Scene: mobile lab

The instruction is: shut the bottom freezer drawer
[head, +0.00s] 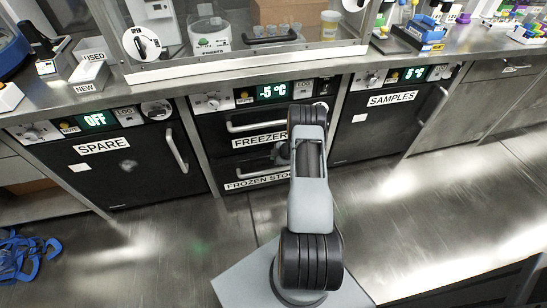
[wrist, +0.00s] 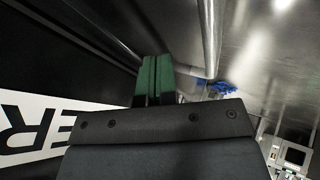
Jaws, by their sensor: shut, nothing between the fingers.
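The freezer unit stands at the middle of the head view, with an upper drawer labelled FREEZER (head: 258,141) and a bottom drawer labelled FROZEN STOCK (head: 250,184). My arm hides the right part of both drawers. Whether the bottom drawer stands out from the unit is unclear here. My gripper (head: 281,154) is in front of the unit, near the boundary between the drawers. In the wrist view its green fingers (wrist: 157,63) are together and empty, beside a dark front with a white label ending in ER (wrist: 35,125). A metal bar (wrist: 209,38) shows beyond the fingers.
The SPARE door (head: 110,165) is on the left and the SAMPLES door (head: 375,130) on the right, both apparently shut. A steel counter (head: 200,75) runs above. The floor in front is otherwise clear.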

